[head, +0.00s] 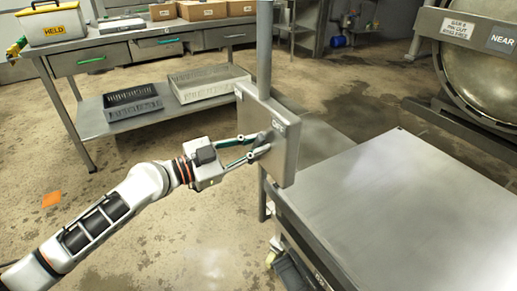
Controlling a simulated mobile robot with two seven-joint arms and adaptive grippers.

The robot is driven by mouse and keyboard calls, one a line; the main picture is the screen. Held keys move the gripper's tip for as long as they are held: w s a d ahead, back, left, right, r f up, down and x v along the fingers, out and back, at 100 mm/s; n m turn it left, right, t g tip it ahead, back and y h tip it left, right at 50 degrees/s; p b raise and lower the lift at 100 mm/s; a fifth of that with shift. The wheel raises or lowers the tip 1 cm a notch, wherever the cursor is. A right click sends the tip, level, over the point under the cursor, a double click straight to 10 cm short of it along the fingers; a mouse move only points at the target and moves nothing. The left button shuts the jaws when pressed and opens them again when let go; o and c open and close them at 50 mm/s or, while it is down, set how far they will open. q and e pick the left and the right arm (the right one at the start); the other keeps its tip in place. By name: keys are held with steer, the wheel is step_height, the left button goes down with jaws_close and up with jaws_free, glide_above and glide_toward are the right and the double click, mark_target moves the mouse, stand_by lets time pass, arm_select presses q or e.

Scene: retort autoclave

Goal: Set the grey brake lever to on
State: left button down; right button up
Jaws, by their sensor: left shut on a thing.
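The grey brake lever (269,134) is a small part on the box's left-facing side, mostly hidden by my fingers. My left gripper (264,143) reaches in from the left and is shut on the lever, with its fingertips close against the box face. The small label by the lever is too small to read, so I cannot tell the lever's setting. My right gripper is not in view.
A round autoclave door (485,75) stands at the right. Wet floor lies clear left of the trolley.

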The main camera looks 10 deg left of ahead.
arm_select(q)
steer(key=c, duration=1.9)
jaws_free()
steer(key=v, duration=1.2)
